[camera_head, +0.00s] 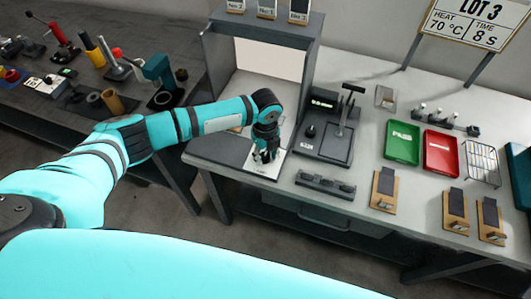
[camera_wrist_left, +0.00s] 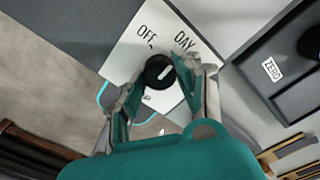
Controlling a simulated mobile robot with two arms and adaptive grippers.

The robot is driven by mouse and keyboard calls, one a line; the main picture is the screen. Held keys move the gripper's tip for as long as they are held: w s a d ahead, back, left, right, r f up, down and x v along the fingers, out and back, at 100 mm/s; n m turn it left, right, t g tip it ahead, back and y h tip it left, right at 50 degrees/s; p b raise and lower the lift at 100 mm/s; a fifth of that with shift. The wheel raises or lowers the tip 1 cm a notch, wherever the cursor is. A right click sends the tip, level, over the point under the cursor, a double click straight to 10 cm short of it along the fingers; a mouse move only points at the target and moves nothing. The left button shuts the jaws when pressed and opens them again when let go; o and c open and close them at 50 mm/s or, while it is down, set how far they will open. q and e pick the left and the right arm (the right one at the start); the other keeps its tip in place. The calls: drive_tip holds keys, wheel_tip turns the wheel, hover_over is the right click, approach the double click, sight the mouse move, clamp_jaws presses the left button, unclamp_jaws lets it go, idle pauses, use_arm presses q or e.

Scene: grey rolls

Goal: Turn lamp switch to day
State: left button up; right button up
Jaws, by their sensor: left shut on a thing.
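The lamp switch is a black round knob (camera_wrist_left: 157,74) on a white plate (camera_wrist_left: 128,52) in the left wrist view. The plate reads OFF and DAY along its upper part; marks lower down are partly hidden by the fingers. A white line on the knob slants toward the upper right, roughly toward DAY. My left gripper (camera_wrist_left: 160,80) is shut on the knob, one finger on each side. In the head view my left gripper (camera_head: 265,156) points down at the white plate (camera_head: 262,172) on the bench and hides the knob. My right gripper is not in view.
Right of the plate stands a dark device (camera_head: 325,138) with a lever. A grey booth (camera_head: 262,30) rises behind. Green (camera_head: 402,143) and red (camera_head: 440,152) trays, a wire rack (camera_head: 481,163) and wooden holders lie further right. A dark strip (camera_head: 325,184) lies near the front edge.

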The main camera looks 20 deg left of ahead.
sight(265, 156)
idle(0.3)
use_arm(q)
drive_tip(key=o, duration=1.1)
drive_tip(key=shift+o, duration=0.2)
drive_tip(key=shift+r, duration=0.25)
wheel_tip(265, 156, up, 12)
drive_tip(key=shift+f, duration=0.2)
